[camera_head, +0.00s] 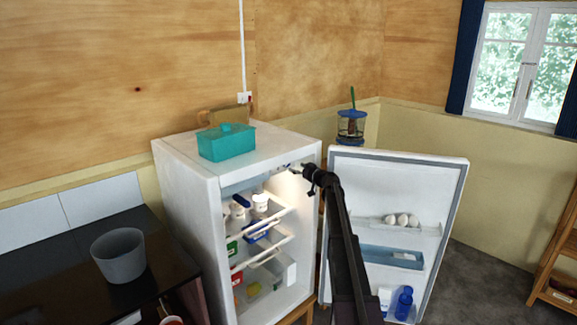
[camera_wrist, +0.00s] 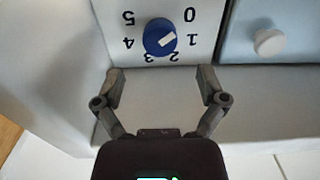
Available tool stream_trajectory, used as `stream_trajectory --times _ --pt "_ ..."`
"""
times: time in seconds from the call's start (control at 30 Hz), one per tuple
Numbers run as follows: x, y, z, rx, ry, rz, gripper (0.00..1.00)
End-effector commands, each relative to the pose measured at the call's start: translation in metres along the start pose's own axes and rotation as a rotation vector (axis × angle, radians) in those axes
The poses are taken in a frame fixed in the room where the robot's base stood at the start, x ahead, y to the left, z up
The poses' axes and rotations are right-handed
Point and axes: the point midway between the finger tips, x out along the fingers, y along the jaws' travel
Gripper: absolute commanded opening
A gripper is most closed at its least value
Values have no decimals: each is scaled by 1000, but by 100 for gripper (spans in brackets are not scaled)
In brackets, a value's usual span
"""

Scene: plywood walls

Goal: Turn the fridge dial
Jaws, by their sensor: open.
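The fridge (camera_head: 190,205) stands with its door (camera_head: 398,175) swung open to the right. The blue round fridge dial (camera_wrist: 152,37) sits on a white panel near the top of the wrist view. Numbers 0 to 5 surround it and appear upside down. Its white pointer mark aims to the upper right, roughly toward the 1. My gripper (camera_wrist: 159,74) is open and empty, with its fingertips below and to either side of the dial, not gripping it. In the head view, my gripper (camera_head: 300,172) is at the fridge's upper opening, where the dial cannot be made out.
A white round knob (camera_wrist: 269,42) is right of the dial. Shelves with food (camera_head: 258,235) lie below my gripper. A teal box (camera_head: 227,146) sits on the fridge top. A grey bucket (camera_head: 118,258) stands on the dark counter (camera_head: 55,270).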

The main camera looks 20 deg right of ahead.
Motion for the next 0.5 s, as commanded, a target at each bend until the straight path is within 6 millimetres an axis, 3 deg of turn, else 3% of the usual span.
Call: stream_trajectory --times 0.2,0.5 --pt "33 1 0 0 0 -1 91" --pt "52 0 0 0 0 -1 91"
